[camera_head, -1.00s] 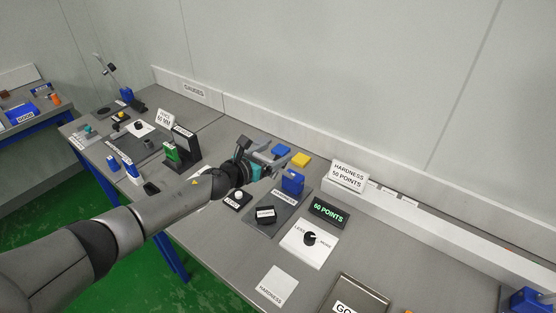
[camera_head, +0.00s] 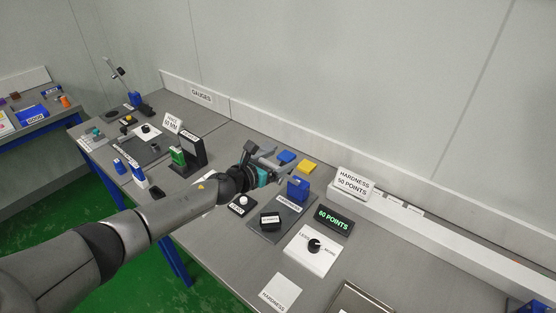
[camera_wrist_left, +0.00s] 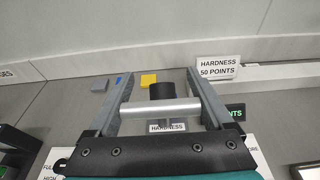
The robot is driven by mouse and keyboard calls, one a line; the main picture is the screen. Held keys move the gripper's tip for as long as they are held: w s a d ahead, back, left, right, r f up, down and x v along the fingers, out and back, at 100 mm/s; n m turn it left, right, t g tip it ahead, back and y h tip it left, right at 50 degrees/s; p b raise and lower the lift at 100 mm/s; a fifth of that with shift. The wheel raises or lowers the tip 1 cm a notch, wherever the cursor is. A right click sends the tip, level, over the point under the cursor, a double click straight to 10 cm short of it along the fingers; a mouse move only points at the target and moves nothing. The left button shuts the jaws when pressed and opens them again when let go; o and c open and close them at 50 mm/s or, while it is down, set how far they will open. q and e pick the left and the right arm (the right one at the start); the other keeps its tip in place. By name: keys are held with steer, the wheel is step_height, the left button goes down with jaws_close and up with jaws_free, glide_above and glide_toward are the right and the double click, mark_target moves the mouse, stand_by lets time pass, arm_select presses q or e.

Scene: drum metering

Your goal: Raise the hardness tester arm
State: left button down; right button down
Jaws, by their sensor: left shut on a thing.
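My left gripper (camera_head: 276,163) is above the plate, left of the blue block. In the left wrist view, a silver bar (camera_wrist_left: 160,110) with a black round end piece (camera_wrist_left: 161,91) spans between my fingers. My left gripper is shut on this bar, which appears to be the tester arm. The arm's link to the blue block is hidden. My right gripper is out of view.
A display (camera_head: 334,221) reads 60 POINTS; a sign (camera_head: 354,184) reads HARDNESS 50 POINTS. A LESS/MORE dial (camera_head: 314,246) is in front of the display. Blue (camera_head: 287,157) and yellow (camera_head: 306,166) blocks lie behind the gripper. A black-and-green gauge (camera_head: 188,153) stands to the left.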

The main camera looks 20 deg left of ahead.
arm_select(q)
steer(key=shift+s+d+f, duration=0.15)
steer(key=shift+s+f, duration=0.05)
steer(key=shift+f, duration=0.2)
steer(key=shift+c, duration=1.1)
jaws_free()
steer(key=shift+o, duration=0.7)
steer(key=shift+w+f, duration=0.1)
steer(key=shift+o, duration=0.4)
steer(key=shift+w, duration=0.2)
steer(key=shift+s+a+r, duration=0.35)
steer(key=shift+s+r, duration=0.1)
steer(key=shift+s, duration=0.1)
steer(key=v, duration=1.4)
